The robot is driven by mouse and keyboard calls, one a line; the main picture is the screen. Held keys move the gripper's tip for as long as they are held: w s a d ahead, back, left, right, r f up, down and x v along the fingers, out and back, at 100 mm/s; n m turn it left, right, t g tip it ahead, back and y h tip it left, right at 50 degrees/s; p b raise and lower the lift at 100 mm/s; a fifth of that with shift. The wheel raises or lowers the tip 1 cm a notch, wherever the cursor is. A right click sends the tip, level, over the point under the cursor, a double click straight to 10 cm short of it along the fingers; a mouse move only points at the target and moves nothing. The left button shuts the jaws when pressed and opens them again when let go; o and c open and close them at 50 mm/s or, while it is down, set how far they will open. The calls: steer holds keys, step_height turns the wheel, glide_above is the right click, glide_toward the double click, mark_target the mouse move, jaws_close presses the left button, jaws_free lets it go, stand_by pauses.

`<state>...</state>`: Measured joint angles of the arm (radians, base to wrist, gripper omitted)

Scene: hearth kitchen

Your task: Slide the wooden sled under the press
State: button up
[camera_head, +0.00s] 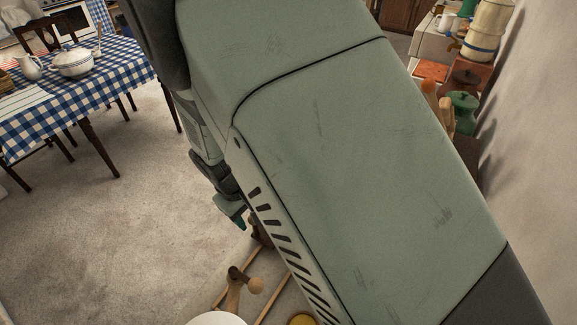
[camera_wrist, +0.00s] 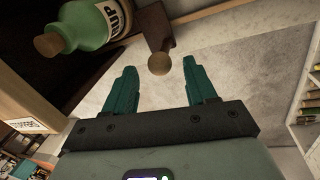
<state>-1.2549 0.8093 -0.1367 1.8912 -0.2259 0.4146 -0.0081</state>
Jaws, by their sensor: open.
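My gripper (camera_head: 238,221) hangs low beside my large arm link in the head view. In the wrist view its two teal fingers (camera_wrist: 159,68) are apart with nothing between them. A round wooden knob (camera_wrist: 158,63) on a dark brown wooden piece (camera_wrist: 154,27) shows just beyond the fingertips; it looks like part of the sled, but I cannot be sure. In the head view, thin wooden rails (camera_head: 274,301) and a wooden post with a ball knob (camera_head: 256,286) lie low in front, partly hidden by my arm. I cannot identify the press.
A green bottle with a cork (camera_wrist: 90,24) is close to the left finger in the wrist view. A wooden box edge (camera_wrist: 25,110) is at left, shelves (camera_wrist: 302,105) at right. In the head view, a checked-cloth table (camera_head: 70,100) stands far left; the floor (camera_head: 110,240) is clear.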

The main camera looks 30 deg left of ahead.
steer(key=shift+w+f, duration=0.2)
steer(key=shift+f, duration=0.7)
steer(key=shift+c, duration=0.3)
jaws_close()
